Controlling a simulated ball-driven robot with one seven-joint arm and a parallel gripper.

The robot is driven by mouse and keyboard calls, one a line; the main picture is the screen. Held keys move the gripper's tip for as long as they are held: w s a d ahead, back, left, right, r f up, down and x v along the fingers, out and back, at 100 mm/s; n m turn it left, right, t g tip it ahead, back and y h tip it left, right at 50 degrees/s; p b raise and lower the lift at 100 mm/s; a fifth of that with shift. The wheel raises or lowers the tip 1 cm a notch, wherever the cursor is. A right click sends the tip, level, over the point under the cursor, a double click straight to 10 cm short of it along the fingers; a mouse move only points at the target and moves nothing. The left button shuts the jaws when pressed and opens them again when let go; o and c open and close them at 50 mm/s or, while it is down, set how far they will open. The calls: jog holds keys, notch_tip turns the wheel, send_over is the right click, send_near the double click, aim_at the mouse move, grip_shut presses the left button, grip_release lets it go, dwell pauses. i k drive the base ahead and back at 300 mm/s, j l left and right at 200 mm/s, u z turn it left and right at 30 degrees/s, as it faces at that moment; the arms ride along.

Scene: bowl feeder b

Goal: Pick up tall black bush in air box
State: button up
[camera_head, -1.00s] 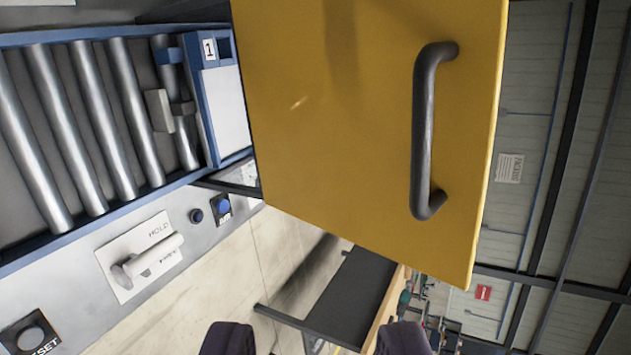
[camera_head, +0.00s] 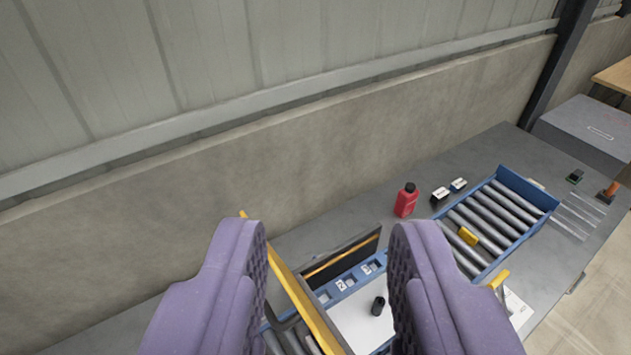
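My gripper (camera_head: 328,235) shows as two purple padded fingers at the bottom of the view, wide apart with nothing between their tips. A short black cylinder (camera_head: 378,306), which looks like the black bush, stands on a white surface beyond and below the fingers, close to the right finger's inner edge. That white surface (camera_head: 355,322) has a blue edge strip with numbered square slots, and looks like the floor of the air box. A yellow panel (camera_head: 293,285) stands on its left side, seen nearly edge-on. The right finger hides part of this area.
A dark panel with a yellow stripe (camera_head: 340,258) stands behind the slots. A red bottle (camera_head: 406,200) and small black items (camera_head: 440,195) stand behind a blue-framed roller tray (camera_head: 543,197) with a yellow piece (camera_head: 468,236). A grey box (camera_head: 590,130) is far right; a wall runs behind.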

aim_at(380, 302)
jog(key=k+j+z, duration=0.35)
jog(key=k+j, duration=0.25)
jog(key=j, duration=0.15)
jog(key=z, duration=0.3)
jog(key=i+l+u, duration=0.1)
jog(key=u, duration=0.65)
jog(key=i+l+u, duration=0.2)
jog(key=l, duration=0.4)
jog(key=i+l+u, duration=0.1)
jog(key=l+u, duration=0.15)
jog(key=l, duration=0.3)
jog(key=l+u, duration=0.2)
jog(key=l, duration=0.4)
jog(key=i+l, duration=0.6)
